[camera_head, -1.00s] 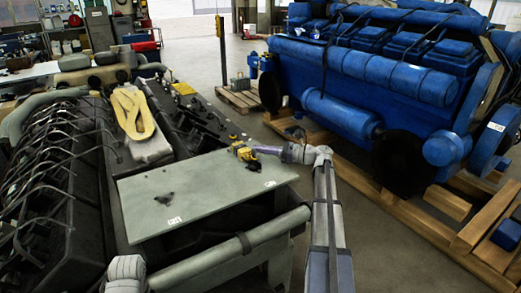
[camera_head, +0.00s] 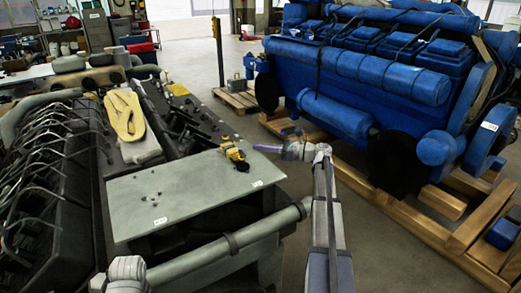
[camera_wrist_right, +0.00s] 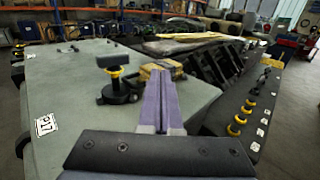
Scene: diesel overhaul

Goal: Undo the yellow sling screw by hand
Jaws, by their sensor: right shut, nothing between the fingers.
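A black T-shaped knob with a yellow collar (camera_wrist_right: 115,76) stands upright on the grey plate (camera_wrist_right: 85,125) in the right wrist view, left of my fingers. In the head view, a small yellow and black fitting (camera_head: 235,155) sits at the plate's far right edge; I cannot tell for sure which piece is the sling screw. My right gripper (camera_head: 262,148) is shut and empty, its purple fingers apart from the fitting, to its right. The shut fingers (camera_wrist_right: 165,75) also show in the wrist view, with a yellow block (camera_wrist_right: 158,67) beyond them. My left gripper is not in view.
Several dark bits lie on the plate. A blue engine (camera_head: 365,75) on wooden beams (camera_head: 430,225) stands at right. Open floor lies between the engines. Yellow-ringed posts (camera_wrist_right: 238,120) line the black rail.

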